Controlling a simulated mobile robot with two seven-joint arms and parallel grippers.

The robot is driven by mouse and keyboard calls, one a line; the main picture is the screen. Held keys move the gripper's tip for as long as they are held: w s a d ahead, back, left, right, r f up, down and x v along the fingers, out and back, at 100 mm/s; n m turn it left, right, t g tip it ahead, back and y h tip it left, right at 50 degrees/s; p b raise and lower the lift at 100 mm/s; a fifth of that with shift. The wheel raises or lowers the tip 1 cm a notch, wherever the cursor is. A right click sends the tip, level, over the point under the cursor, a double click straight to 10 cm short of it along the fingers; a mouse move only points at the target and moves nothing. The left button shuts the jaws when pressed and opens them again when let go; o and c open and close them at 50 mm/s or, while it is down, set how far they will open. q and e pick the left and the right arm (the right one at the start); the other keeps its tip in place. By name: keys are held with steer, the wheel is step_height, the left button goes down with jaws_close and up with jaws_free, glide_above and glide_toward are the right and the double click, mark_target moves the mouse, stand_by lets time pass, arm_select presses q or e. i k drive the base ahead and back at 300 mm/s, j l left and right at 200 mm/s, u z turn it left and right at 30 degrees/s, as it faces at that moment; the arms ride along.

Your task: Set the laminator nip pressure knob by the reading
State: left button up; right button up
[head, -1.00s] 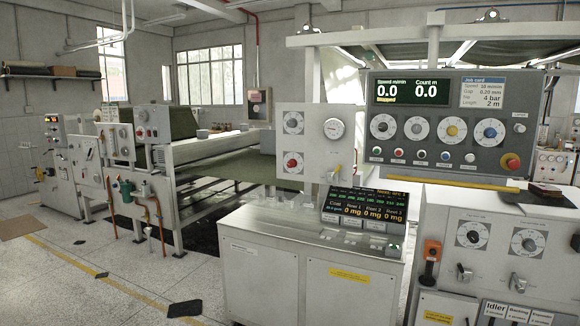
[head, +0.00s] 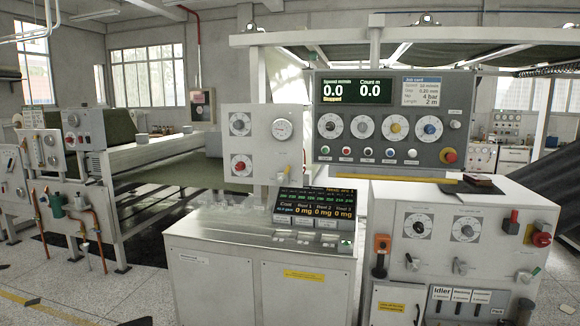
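The main control panel (head: 465,95) carries a display (head: 356,90) reading 0.0 and 0.0 with "Stopped". Its job card (head: 426,91) shows 4 bar on what looks like the nip line. A white panel to the left has a round gauge (head: 283,129), a black knob (head: 240,124) and a red knob (head: 239,166). The knob labels and gauge reading are too small to read, so I cannot tell which knob is nip pressure. Neither gripper is in view.
A metal cabinet (head: 262,262) with a slanted reading screen (head: 316,205) stands in front of the white panel. A right cabinet (head: 390,222) has two dials, switches and red handles. A red button (head: 449,156) sits on the main panel. Grey floor (head: 110,292) is open at front left.

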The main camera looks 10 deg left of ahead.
mark_target(240, 166)
steer(key=i+j+z, duration=0.35)
steer(key=j+z, duration=0.15)
steer(key=i+j+z, duration=0.1)
steer(key=j+z, duration=0.15)
steer(key=j, duration=0.2)
steer(key=i+j+z, duration=0.1)
steer(key=j, duration=0.45)
steer(key=i+j+z, duration=0.1)
steer(key=j, duration=0.4)
steer(key=i+j+z, duration=0.1)
steer(key=j, duration=0.45)
steer(key=i+j+z, duration=0.1)
steer(key=j, duration=0.5)
steer(key=i, duration=0.1)
